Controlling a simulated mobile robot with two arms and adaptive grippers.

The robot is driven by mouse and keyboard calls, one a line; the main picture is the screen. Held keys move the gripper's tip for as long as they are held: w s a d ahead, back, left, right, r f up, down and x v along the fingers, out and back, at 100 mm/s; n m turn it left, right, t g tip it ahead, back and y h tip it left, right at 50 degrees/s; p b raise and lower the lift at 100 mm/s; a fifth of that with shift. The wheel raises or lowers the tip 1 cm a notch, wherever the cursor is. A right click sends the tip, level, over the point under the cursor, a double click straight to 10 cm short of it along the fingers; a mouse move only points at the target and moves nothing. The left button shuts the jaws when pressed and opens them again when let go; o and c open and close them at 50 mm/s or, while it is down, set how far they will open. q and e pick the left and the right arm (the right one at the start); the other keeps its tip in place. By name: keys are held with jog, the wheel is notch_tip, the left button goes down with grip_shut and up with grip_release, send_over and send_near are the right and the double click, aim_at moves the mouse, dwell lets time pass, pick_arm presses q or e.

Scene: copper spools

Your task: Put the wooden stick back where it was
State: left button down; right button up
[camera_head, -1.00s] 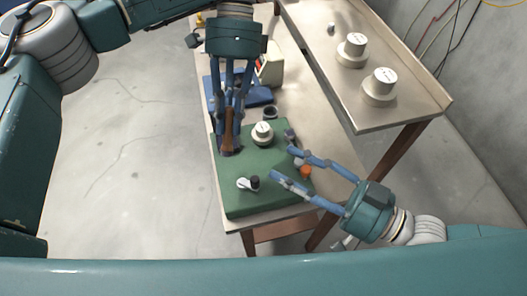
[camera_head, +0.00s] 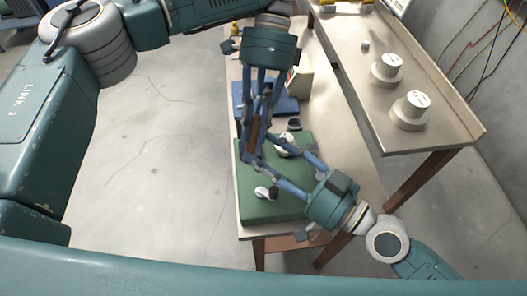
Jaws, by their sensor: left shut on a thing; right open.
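The wooden stick (camera_head: 253,142) is brown and held roughly upright over the left part of the green mat (camera_head: 285,208). My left gripper (camera_head: 258,138) comes down from above and is shut on it; its blue fingers hide part of the stick. My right gripper (camera_head: 265,146) comes in from the lower right, open, its fingers spread over the mat. One of its fingertips is close to the stick's lower end; I cannot tell whether they touch. The fingers partly cover a white spool (camera_head: 284,147) on the mat.
A small white and black part (camera_head: 266,193) lies on the mat's front. A dark ring (camera_head: 295,125) and a blue tray (camera_head: 287,104) are behind it. Two white spools (camera_head: 387,70) (camera_head: 411,110) stand on the right table.

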jog(key=shift+w+a, duration=0.35)
jog(key=shift+w, duration=0.05)
jog(key=c, duration=1.2)
pick_arm(q)
jog(key=c, duration=1.6)
grip_release()
pick_arm(e)
grip_shut()
